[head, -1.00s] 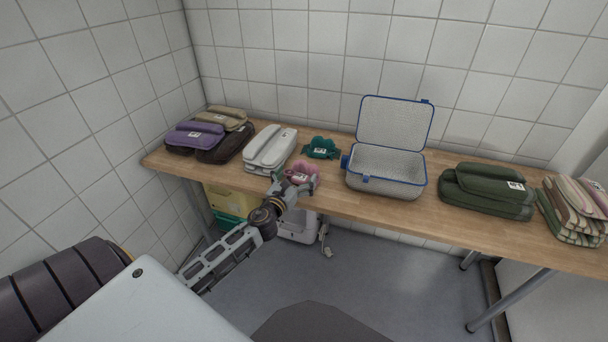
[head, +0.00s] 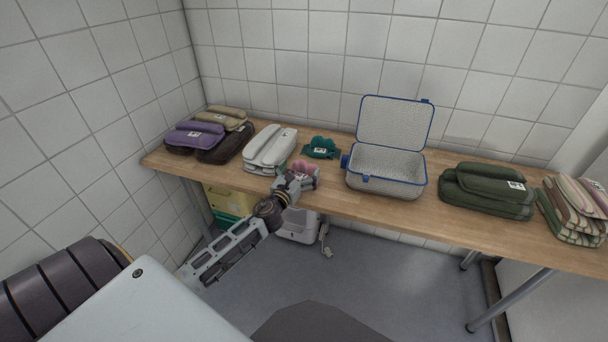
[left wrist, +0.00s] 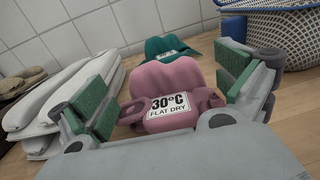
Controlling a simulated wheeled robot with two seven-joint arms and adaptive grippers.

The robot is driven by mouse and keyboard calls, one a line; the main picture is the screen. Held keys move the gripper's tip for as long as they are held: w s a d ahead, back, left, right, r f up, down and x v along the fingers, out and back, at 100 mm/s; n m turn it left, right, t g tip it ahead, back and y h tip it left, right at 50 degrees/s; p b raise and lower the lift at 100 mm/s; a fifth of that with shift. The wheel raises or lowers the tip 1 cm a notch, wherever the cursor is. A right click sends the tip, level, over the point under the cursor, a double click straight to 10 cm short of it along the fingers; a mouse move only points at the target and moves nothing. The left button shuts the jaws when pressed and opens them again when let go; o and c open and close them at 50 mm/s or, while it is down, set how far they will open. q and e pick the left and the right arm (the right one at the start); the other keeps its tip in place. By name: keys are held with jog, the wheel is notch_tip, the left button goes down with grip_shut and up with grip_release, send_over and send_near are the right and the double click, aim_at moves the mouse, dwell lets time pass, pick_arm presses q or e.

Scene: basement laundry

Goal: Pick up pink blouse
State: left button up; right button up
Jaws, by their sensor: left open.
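The pink blouse (head: 305,168) is a small folded bundle near the front edge of the wooden table (head: 325,204). In the left wrist view the blouse (left wrist: 172,82) has a white tag reading "30°C FLAT DRY". My left gripper (head: 299,178) is at the blouse and hides part of it in the head view. In the left wrist view its green-padded fingers (left wrist: 168,92) are spread wide, one on each side of the blouse. The left gripper is open and holds nothing. My right gripper is not in view.
Behind the blouse lies a teal garment (head: 321,147). Folded white clothes (head: 270,149) are to the left, and an open white basket with blue trim (head: 386,170) is to the right. Purple and brown piles (head: 195,138), dark green (head: 487,190) and striped piles (head: 574,210) lie farther off.

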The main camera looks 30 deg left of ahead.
aim_at(304, 164)
pick_arm(q)
jog(key=shift+w+a, duration=0.15)
jog(key=shift+w, duration=1.4)
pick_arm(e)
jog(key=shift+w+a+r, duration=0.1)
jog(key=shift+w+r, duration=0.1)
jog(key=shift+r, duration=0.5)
pick_arm(q)
jog(key=c, duration=0.7)
jog(key=shift+c, duration=1)
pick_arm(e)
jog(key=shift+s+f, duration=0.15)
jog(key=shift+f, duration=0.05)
pick_arm(q)
jog(key=shift+r, duration=0.15)
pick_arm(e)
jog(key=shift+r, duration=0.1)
pick_arm(q)
jog(key=shift+r, duration=0.1)
